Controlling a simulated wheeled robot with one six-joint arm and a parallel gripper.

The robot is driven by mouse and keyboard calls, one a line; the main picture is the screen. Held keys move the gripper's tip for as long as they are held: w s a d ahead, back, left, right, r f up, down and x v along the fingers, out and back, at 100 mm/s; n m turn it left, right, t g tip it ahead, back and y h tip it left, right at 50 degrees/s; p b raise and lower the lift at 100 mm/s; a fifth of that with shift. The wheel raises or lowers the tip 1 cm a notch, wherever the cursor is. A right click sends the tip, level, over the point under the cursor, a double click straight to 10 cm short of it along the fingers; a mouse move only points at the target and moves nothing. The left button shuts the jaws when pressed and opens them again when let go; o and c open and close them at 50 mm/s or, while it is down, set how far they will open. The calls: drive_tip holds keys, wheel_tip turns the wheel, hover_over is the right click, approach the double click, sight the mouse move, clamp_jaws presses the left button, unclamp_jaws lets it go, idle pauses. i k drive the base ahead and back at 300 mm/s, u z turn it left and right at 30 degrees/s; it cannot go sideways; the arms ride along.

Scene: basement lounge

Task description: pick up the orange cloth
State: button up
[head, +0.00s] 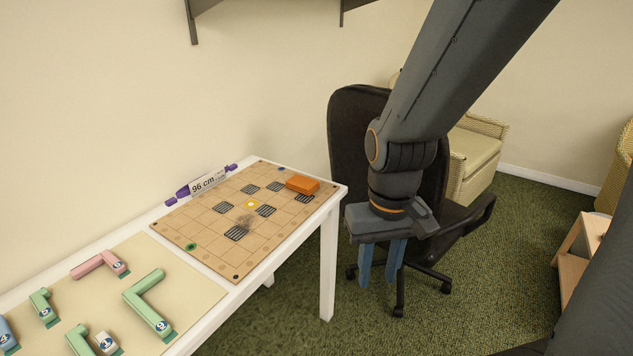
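The orange cloth (302,184) looks like a folded, flat block. It lies on the far right corner area of the checkered board (210,220) on the white table, close to the table's right end. My gripper (380,276) points down to the right of the table, beyond its end and apart from the cloth. Its two blue fingers stand apart with a gap between them. Nothing shows between them.
A purple marker-like thing with a "96 cm" label (208,183) lies along the board's back edge. Several green and pink pieces (148,302) lie on a mat at the near left. A black office chair (355,130) stands behind my gripper. A shelf (260,5) hangs above.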

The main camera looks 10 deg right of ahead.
sight(298, 183)
drive_tip(key=z, duration=0.15)
drive_tip(key=i, duration=1.05)
drive_tip(key=u, duration=0.5)
